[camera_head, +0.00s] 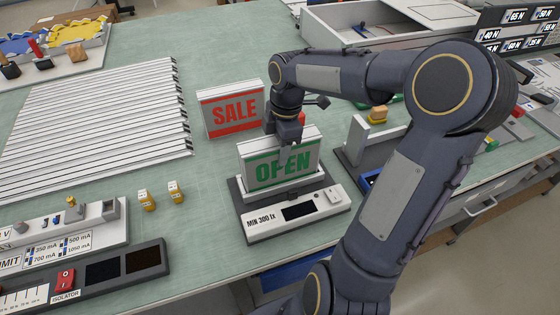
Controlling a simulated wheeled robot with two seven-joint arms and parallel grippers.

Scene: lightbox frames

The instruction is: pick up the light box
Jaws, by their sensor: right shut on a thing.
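A light box with a green OPEN sign (261,172) stands upright at the dark holder of a tester (256,228) labelled MIN 300 lx. My right gripper (288,142) comes down from above and is shut on the top edge of this box, covering part of the sign. I cannot tell whether the box's underside touches the holder. A second light box with a red SALE sign (233,112) stands upright on the table behind it, to the left, apart from the gripper. My left gripper is not in view.
Long white slats (95,120) lie at the left. Two small yellow parts (147,200) stand left of the tester. A red isolator switch (64,281) sits on a panel at the front left. A grey fixture (356,138) stands to the right, partly behind my arm. Green table is clear around the SALE box.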

